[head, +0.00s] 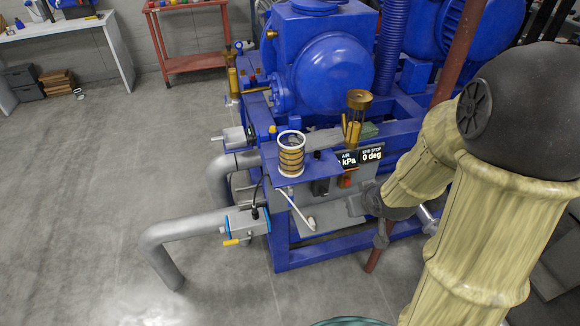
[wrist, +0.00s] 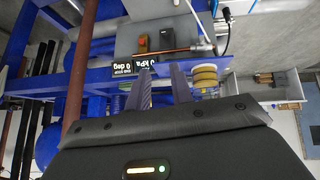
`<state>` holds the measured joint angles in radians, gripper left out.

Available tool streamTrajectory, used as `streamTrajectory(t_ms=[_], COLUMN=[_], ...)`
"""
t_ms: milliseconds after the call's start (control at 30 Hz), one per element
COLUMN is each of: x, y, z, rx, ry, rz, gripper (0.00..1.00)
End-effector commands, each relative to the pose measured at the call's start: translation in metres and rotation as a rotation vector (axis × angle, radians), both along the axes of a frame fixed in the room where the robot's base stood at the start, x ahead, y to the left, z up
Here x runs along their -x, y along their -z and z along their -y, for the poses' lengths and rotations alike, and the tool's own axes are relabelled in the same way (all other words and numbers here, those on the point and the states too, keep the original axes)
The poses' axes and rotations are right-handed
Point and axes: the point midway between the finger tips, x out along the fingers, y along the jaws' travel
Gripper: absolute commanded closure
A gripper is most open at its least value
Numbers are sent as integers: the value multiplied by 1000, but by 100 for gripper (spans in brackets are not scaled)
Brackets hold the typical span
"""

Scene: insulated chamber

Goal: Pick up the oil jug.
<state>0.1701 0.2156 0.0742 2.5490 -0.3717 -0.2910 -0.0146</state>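I cannot make out an oil jug for certain in either view. Small containers stand far off, too small to identify: a blue one (head: 19,23) on the white bench and a few on the red cart (head: 190,62). In the wrist view, my gripper (wrist: 162,75) has two grey fingers apart with an empty gap between them. They point towards the blue machine's control panel. In the head view my arm comes in from the right, and its wrist end is beside that panel; the fingertips are not clear there.
The large blue machine (head: 325,75) fills the centre. A ringed filter cartridge (head: 291,155) stands on its front shelf, near a brass fitting (head: 354,125) and displays (head: 371,154). A grey pipe (head: 190,228) juts left. The floor (head: 90,180) at left is clear.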

Motion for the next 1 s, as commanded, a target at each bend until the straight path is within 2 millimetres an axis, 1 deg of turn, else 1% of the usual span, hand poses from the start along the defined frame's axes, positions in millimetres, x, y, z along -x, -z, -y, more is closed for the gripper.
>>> streamTrajectory(t_ms=[33, 100, 233, 367, 433, 533, 700, 833, 1000], x=[-10, -23, -41, -49, -50, -46, -38, -36, -36], y=[19, 29, 44, 53, 55, 53, 44, 39, 39], z=[-2, -8, -25, -43, -52, -61, -67, -68, -68], rx=[-12, -38, -115, -226, -300, -409, -536, -560, -559], ry=[-40, -107, -227, -336, -387, -446, -494, -504, -503], rz=[47, 127, 275, 425, 507, 617, 737, 760, 758], gripper=[77, 77, 77, 77, 77, 77, 77, 77, 77])
